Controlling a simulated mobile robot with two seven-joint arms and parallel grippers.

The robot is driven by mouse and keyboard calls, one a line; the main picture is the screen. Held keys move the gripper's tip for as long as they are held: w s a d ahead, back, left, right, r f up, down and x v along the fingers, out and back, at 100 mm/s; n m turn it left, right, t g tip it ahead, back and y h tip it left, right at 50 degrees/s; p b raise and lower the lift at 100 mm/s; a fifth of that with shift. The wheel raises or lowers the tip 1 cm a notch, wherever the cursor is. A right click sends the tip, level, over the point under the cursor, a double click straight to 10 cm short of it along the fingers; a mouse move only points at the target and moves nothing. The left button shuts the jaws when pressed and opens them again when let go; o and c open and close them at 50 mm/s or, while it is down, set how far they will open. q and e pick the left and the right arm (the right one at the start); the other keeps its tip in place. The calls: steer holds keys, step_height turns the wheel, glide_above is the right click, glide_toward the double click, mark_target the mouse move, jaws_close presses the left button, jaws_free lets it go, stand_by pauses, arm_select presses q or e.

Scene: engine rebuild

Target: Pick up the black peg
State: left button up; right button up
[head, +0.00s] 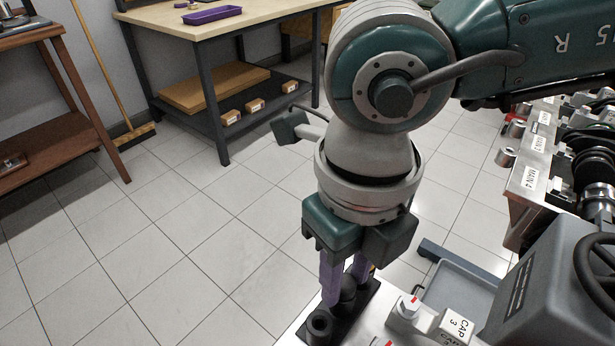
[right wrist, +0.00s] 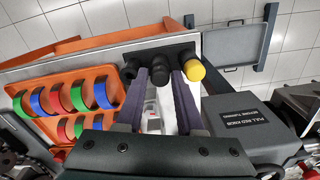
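A small black rack (head: 366,300) stands at the near edge of the bench. A black peg (head: 348,287) stands upright in it, and a hollow black piece (head: 318,326) is at its near end. In the right wrist view, two black-topped pieces and a yellow-topped peg (right wrist: 194,70) stand in a row; the middle black peg (right wrist: 160,74) is by my fingertips. My right gripper (head: 346,279) points down with its purple fingers apart, around or beside the black peg. I see no clear contact, and the fingers partly hide the peg. My left gripper is not in view.
An orange tray (right wrist: 62,72) with red, green and blue rings lies left in the right wrist view. A grey machine box (head: 545,285) and a labelled cap block (head: 455,325) stand right of the rack. An engine part labelled MAIN (head: 530,178) is further right.

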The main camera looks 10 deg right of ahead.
mark_target(345, 280)
steer(key=shift+f, duration=0.1)
steer(key=shift+c, duration=0.4)
jaws_close()
step_height(345, 280, up, 20)
stand_by(0.7)
